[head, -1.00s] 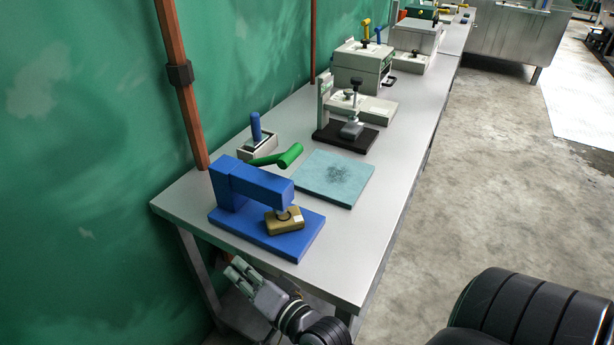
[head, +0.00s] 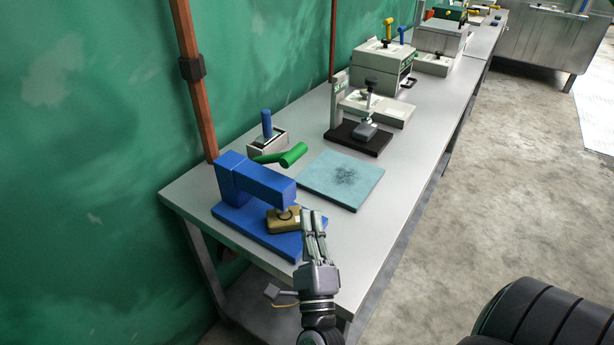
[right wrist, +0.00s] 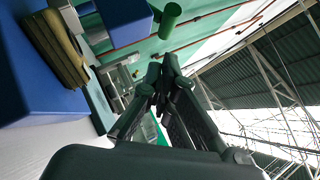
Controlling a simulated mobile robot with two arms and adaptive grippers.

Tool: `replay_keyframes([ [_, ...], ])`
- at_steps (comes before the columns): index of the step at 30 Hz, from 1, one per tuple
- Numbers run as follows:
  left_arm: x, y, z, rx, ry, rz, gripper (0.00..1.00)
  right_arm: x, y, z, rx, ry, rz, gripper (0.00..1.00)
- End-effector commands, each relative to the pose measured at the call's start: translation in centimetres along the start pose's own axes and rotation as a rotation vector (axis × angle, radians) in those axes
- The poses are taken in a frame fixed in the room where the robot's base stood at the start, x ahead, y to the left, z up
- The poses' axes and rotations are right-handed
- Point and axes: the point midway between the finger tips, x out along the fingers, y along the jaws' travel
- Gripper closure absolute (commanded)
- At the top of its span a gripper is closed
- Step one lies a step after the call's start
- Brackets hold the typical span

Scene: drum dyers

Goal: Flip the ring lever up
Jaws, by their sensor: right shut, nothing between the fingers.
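No lever with a clear ring shows, so I cannot tell which part is the ring lever. A blue press (head: 258,183) stands at the near end of the bench with a brass-coloured block (head: 279,222) under its arm. A green lever handle (head: 293,154) lies low and tilted behind the press; a green bar end also shows in the right wrist view (right wrist: 171,14). My right gripper (head: 313,216) is shut and empty, pointing forward just right of the block. Its closed fingers (right wrist: 165,75) show in the right wrist view. My left gripper is out of view.
A blue-handled lever (head: 267,125) stands upright in a small box behind the green handle. A teal pad (head: 342,181) lies to the right. A grey clamp press (head: 368,120) and pale boxes (head: 384,62) stand farther along the bench. Bare bench top (head: 392,190) runs along the right edge.

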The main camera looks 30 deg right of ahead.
Motion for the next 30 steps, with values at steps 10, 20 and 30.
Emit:
replay_keyframes([
  [10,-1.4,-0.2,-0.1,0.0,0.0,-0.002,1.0,3.2,-0.4,0.2,-0.002,-0.002,-0.003,1.0],
  [20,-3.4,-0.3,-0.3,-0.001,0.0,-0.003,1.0,8.7,-0.2,0.2,-0.003,-0.002,-0.001,1.0],
  [30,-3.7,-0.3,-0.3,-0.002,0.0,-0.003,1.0,10.1,0.0,0.1,-0.002,-0.002,0.002,1.0],
])
